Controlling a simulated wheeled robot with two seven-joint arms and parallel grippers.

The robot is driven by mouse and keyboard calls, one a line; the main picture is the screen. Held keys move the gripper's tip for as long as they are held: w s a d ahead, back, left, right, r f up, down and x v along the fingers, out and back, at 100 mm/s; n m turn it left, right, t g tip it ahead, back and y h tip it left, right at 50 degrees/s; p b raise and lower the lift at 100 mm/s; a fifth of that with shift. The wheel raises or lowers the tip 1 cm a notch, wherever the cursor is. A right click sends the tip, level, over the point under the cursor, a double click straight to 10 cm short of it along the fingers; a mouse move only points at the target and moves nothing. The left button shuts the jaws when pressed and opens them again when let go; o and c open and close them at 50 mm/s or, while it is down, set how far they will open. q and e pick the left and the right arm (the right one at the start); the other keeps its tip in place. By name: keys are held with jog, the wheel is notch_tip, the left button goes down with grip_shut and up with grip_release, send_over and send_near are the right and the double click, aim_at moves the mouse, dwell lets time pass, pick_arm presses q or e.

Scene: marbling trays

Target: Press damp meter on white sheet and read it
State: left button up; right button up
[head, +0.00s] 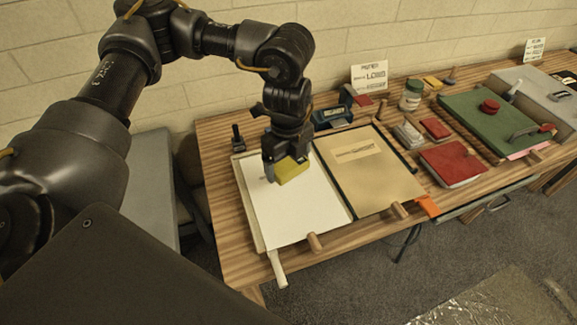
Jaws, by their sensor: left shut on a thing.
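My left gripper (283,170) is shut on a yellow block-like thing, which looks like the damp meter (292,171). It is over the upper middle of the white sheet (290,215). I cannot tell whether the meter touches the sheet, and no reading on it shows. The white sheet lies flat on the left part of the wooden table (222,140), beside a tan board (370,185) with a paper label. My right gripper is not in view.
A dark device with a small display (333,115) stands behind the sheet. A small dark stand (238,140) is at the back left. Red books (452,163), a jar (411,96) and a green board (490,120) fill the right. Wooden pegs (314,241) line the front edge.

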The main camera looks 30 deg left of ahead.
pick_arm(q)
jog(key=shift+w+f+m, duration=0.7)
jog(key=shift+m, duration=0.2)
jog(key=shift+w+f+m, duration=0.1)
jog(key=shift+f+m, duration=0.05)
jog(key=shift+m, duration=0.75)
jog(key=shift+s, duration=0.3)
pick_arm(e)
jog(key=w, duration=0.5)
pick_arm(q)
jog(key=shift+s, duration=0.1)
jog(key=shift+w+f+b, duration=0.15)
jog(key=shift+w+b, duration=0.05)
jog(key=shift+b, duration=0.25)
jog(key=shift+f, duration=0.25)
notch_tip(320, 180, down, 4)
jog(key=b, duration=0.4)
jog(key=shift+f+b, duration=0.1)
jog(key=shift+b, duration=0.25)
jog(key=shift+f+b, duration=0.45)
jog(key=shift+b, duration=0.05)
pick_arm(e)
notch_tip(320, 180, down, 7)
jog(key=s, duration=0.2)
